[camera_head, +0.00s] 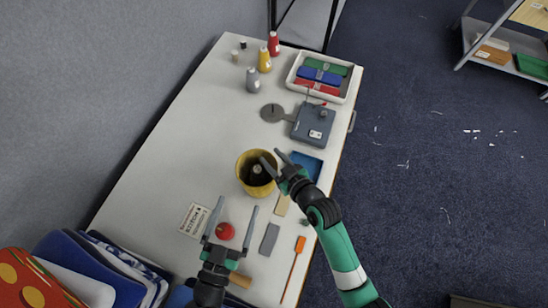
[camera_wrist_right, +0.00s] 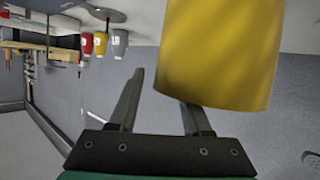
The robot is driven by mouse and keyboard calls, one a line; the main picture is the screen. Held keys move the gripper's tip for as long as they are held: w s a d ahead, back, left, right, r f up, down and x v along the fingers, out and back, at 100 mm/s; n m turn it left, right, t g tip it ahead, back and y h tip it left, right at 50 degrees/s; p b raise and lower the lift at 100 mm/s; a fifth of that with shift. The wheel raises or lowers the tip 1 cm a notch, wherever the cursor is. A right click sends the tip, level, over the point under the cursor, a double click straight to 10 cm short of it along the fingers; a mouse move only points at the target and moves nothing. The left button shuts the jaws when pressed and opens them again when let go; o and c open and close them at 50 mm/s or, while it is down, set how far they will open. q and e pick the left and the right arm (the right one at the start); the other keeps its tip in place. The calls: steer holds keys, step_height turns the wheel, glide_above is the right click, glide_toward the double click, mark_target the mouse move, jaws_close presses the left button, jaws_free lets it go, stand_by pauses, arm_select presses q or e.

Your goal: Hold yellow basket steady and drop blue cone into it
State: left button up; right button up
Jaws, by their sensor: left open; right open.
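The yellow basket (camera_head: 242,182) stands upright on the table; it also fills the upper right of the right wrist view (camera_wrist_right: 220,55). A dark object with a small pale spot (camera_head: 257,169) shows inside it; I cannot tell whether it is the blue cone. No clearly blue cone shows elsewhere. My right gripper (camera_head: 270,157) is open at the basket's right rim. In the right wrist view the basket hides the end of one finger of the right gripper (camera_wrist_right: 162,95). My left gripper (camera_head: 236,205) is open and empty, below the basket in the head view.
A round red object (camera_head: 225,231) lies between the left fingers in the head view. A grey-blue device (camera_head: 312,125) and white tray (camera_head: 347,88) lie beyond the basket. The table's left side is mostly clear.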

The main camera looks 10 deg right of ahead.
steer(key=v, duration=1.2)
